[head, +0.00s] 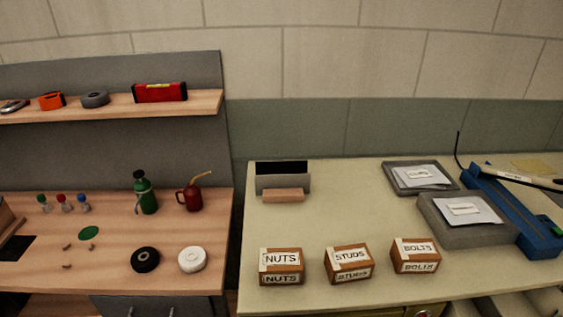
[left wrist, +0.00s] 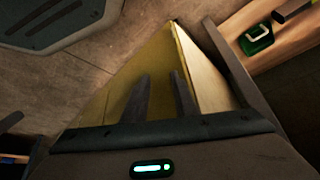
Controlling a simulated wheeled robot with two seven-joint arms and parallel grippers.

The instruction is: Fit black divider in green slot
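A black flat piece (head: 282,168) stands upright behind a grey plate (head: 296,184) and a pinkish block (head: 283,196), at the back left of the pale table (head: 330,215). It may be the black divider. I cannot make out a green slot in either view. My left gripper (left wrist: 161,80) shows in the left wrist view with its two dark fingers apart and nothing visible between them. It faces a yellow and cream surface (left wrist: 190,65) beyond the fingers. Neither gripper shows in the head view.
Boxes marked nuts (head: 281,259), studs (head: 348,257) and bolts (head: 415,248) line the table's front. Grey cases (head: 465,236) and a blue tool (head: 515,215) fill its right. Open drawers (head: 500,306) show below. A wooden bench (head: 110,265) stands left, across a gap.

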